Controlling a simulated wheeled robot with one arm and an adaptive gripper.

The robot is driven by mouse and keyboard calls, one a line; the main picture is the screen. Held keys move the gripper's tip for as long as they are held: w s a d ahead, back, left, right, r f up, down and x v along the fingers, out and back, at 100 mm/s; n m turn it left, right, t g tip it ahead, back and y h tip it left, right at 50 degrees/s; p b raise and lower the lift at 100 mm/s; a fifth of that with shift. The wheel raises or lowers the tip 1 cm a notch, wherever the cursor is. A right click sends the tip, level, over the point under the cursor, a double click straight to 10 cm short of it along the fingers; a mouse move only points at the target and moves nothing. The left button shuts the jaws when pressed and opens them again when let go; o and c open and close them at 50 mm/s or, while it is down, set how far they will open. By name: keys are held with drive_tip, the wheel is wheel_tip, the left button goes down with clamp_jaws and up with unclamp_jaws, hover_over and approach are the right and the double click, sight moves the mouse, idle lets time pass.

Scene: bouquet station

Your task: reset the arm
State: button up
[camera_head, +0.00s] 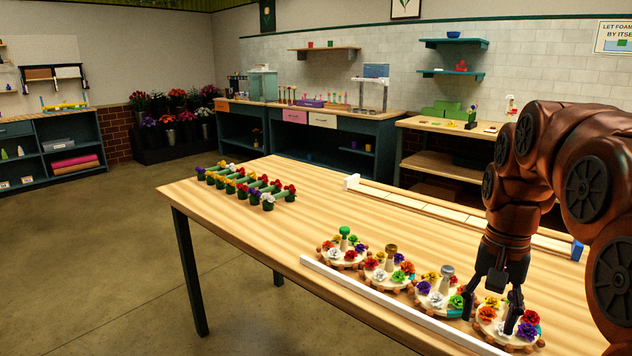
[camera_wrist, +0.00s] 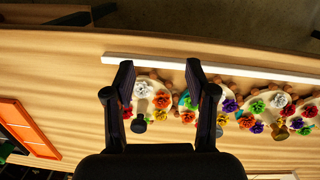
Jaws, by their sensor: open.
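My gripper (camera_head: 491,308) is on my brown arm at the right of the head view, pointing down over the right end of the wooden table (camera_head: 330,215). Its two black fingers are apart, also in the wrist view (camera_wrist: 159,75). The rightmost round flower base (camera_head: 526,341) is by the fingers and partly hidden by them. In the wrist view a white flower (camera_wrist: 141,90) shows between the fingers, beyond the tips. I see nothing gripped. I cannot tell the exact height of the fingertips above the base.
More round flower bases (camera_head: 348,263) with knobs stand in a row to the left, behind a white rail (camera_head: 390,303) on the table's front edge. A long white strip (camera_head: 455,212) lies at the back. A flower rack (camera_head: 245,185) stands far left. The table's middle is clear.

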drive_tip(key=s+a+f+n+g, duration=0.1)
drive_tip(key=s+a+f+n, duration=0.35)
drive_tip(key=s, duration=0.75)
drive_tip(key=s+a+f+n+g, duration=0.1)
drive_tip(key=s+a+f+n, duration=0.1)
drive_tip(key=s+a+f, duration=0.65)
wheel_tip(320, 180, up, 14)
drive_tip(key=s+d+t+p, duration=0.1)
drive_tip(key=s+d+p, duration=0.1)
drive_tip(key=p, duration=1.1)
drive_tip(key=shift+d+p, duration=0.4)
drive_tip(key=shift+d, duration=0.05)
drive_tip(key=shift+s+f, duration=0.1)
